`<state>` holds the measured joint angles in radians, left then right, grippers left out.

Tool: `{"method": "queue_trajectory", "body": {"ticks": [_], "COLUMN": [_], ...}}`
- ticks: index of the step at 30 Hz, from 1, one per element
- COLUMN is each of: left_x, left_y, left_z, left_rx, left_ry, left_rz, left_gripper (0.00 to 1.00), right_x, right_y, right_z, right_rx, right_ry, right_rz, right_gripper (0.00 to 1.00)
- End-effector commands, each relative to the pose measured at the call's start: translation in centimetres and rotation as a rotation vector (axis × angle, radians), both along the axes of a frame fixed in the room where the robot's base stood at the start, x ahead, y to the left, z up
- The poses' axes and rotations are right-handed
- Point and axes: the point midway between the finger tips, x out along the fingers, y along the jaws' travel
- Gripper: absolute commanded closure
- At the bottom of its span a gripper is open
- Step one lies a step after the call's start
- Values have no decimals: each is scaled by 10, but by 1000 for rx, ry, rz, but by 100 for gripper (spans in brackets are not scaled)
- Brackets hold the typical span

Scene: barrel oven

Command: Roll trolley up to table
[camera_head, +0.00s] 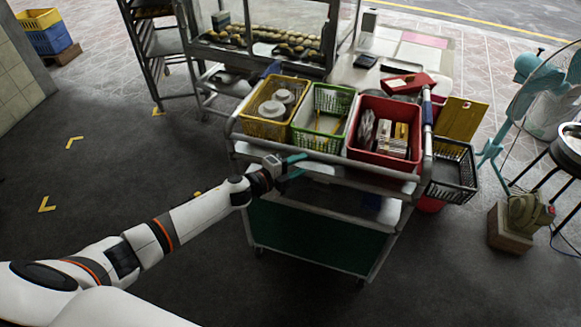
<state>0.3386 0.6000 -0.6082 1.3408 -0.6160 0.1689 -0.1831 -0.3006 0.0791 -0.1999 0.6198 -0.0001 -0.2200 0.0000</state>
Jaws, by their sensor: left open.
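The trolley (318,254) is a grey metal cart with a green lower panel, standing on the dark floor. Its top carries a yellow basket (247,127), a green basket (318,141) and a red bin (372,155). The table (437,62) has a pale top and stands behind the trolley, close to its far right side. My left gripper (298,166) is open at the trolley's near left edge, by the rail under the baskets. I cannot tell whether it touches the rail. My right gripper is not in view.
A glass display case (271,36) with pastries stands behind the trolley. A black basket (452,172) hangs at its right. A teal fan (491,138) and a wooden block (508,229) are at the right. A rack (146,50) stands at the back left. The left floor is clear.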

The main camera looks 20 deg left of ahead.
Motion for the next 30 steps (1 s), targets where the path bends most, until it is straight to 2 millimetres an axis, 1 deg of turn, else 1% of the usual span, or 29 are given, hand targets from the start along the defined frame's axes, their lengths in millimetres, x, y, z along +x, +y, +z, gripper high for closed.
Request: {"method": "queue_trajectory", "body": {"ticks": [1,3,7,23,25,26,29,30], "left_x": [-7,-15,-22,-23,-24,-25,-35,-41], "left_y": [5,9,13,14,16,18,29,36], "left_z": [0,2,4,4,-4,-11,-51,-74], "left_rx": [1,1,0,-1,-14,-25,-92,-128], "left_ry": [1,1,0,1,19,35,133,187], "left_rz": [2,2,2,3,19,33,121,170], "left_gripper": [59,59,59,59,59,59,59,59], "right_x": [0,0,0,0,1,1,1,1], "right_y": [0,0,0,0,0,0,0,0], "right_z": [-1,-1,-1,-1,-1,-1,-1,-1], "right_rx": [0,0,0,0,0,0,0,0], "right_ry": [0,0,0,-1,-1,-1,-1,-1], "right_rz": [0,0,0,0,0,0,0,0], "right_gripper": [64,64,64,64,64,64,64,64]}}
